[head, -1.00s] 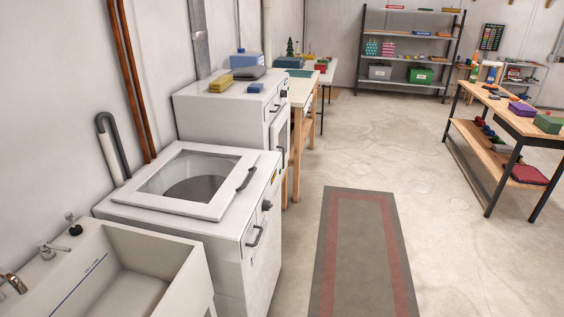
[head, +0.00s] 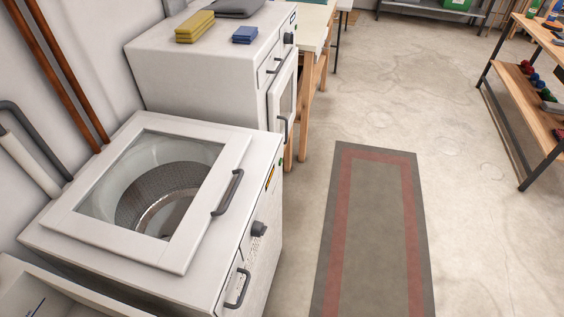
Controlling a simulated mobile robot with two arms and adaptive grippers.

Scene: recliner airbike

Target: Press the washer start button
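The washer (head: 230,265) is a white top-loading machine at the lower left of the head view. Its glass-windowed lid (head: 165,185) is shut, and a metal drum shows through the glass. A dark handle (head: 228,192) sits on the lid's right edge. I cannot make out which part is the start button. Neither of my grippers is in view.
A second white machine (head: 190,75) stands behind the washer, with yellow folded cloths (head: 195,27) and a blue block (head: 245,35) on top. A sink edge (head: 40,290) is at the lower left. A grey-and-red rug (head: 375,230) lies on open floor; a wooden workbench (head: 540,110) stands right.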

